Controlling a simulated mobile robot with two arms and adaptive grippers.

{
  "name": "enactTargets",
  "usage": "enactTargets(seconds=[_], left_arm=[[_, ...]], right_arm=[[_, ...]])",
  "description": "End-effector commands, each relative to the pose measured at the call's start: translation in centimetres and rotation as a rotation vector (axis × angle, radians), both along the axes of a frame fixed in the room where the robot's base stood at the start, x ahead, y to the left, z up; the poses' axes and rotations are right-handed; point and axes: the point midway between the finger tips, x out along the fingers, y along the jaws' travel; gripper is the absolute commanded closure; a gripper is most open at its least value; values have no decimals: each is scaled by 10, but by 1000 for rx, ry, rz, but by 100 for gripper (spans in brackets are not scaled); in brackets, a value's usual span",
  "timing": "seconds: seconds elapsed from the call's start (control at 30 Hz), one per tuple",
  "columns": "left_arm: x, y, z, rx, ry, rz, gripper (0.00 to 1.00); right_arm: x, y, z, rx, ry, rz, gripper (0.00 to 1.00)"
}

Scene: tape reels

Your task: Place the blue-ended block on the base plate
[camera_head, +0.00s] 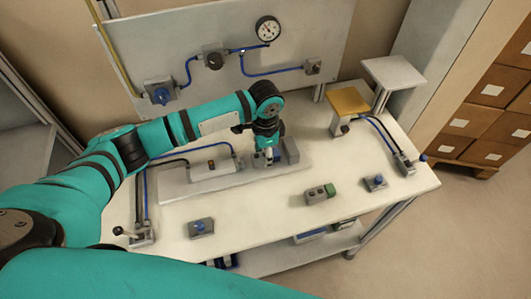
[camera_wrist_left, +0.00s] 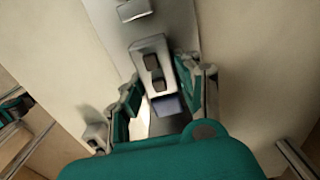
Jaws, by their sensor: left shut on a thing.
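The blue-ended block (camera_wrist_left: 151,70) is grey with two dark spots on top, and its blue end (camera_wrist_left: 168,105) faces the near side in the left wrist view. My left gripper (camera_wrist_left: 164,98) has its fingers on either side of the block and is shut on it. In the head view, my left gripper (camera_head: 268,156) points down over the right part of the grey base plate (camera_head: 178,190) and hides most of the block. I cannot tell whether the block touches the plate. My right gripper is not in view.
A pale box (camera_head: 212,170) sits on the plate's left part. A green-ended block (camera_head: 319,194), two blue-knobbed units (camera_head: 201,228) (camera_head: 375,183) and a lever unit (camera_head: 142,234) stand on the white table (camera_head: 265,215). A gauge panel (camera_head: 215,30) rises behind. A yellow-topped stand (camera_head: 348,100) is back right.

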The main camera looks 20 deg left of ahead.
Motion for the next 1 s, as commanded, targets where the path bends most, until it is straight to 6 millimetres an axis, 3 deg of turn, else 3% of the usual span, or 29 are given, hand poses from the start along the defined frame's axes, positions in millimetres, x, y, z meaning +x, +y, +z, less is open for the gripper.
enactTargets(seconds=[0.03,0.07,0.23,0.63,1.0], left_arm=[[0,0,-2,-1,1,0,100],[0,0,-2,-1,1,0,66],[0,0,-2,-1,1,0,44],[1,0,8,0,-1,0,44],[1,-1,82,-2,-5,0,44]], right_arm=[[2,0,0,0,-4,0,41],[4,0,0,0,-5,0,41],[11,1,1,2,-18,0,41],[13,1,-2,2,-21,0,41],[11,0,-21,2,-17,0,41]])
